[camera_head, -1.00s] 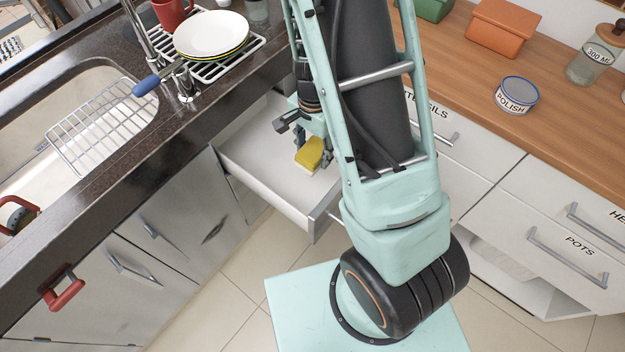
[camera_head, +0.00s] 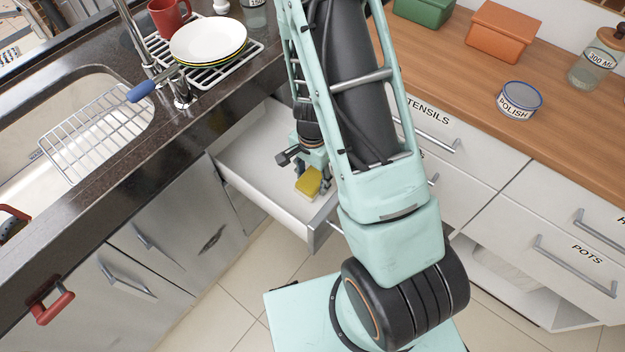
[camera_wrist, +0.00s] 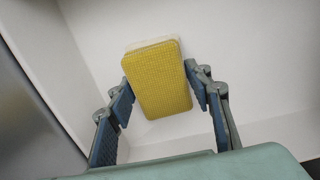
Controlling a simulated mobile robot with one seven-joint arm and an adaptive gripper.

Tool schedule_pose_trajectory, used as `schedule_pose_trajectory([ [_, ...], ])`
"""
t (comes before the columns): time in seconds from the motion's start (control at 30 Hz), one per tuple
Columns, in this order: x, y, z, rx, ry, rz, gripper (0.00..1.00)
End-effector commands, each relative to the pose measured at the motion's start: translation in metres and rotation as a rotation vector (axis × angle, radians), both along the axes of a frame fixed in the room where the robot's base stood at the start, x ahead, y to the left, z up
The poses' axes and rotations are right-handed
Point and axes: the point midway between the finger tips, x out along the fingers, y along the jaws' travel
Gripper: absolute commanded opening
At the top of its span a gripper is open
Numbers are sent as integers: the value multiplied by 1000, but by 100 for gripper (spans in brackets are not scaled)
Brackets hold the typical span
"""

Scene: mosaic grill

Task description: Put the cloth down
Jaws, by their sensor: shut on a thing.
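The cloth (camera_head: 308,182) looks like a thick yellow block with a textured face, much like a sponge. My gripper (camera_head: 311,178) is shut on it inside the open white drawer (camera_head: 262,190), near the drawer's front end. In the wrist view the cloth (camera_wrist: 158,85) sits between the two fingers of my gripper (camera_wrist: 160,86), one at each side. A pale edge shows behind its top. I cannot tell whether the cloth touches the drawer floor.
The drawer's walls stand close around my gripper; its floor looks otherwise empty. The dark counter (camera_head: 110,185) with a sink and a dish rack (camera_head: 205,68) is at left. The wooden counter (camera_head: 470,75) with a polish tin (camera_head: 519,101) is at right.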

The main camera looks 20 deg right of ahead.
Motion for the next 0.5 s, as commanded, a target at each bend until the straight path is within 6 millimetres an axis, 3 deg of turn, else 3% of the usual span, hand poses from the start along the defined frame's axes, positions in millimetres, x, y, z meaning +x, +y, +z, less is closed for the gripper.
schedule_pose_trajectory([
  [0.33,1,0,-6,0,-2,0,27],
  [0.37,1,0,-5,0,-2,0,49],
  [0.5,1,0,-4,0,-2,0,64],
])
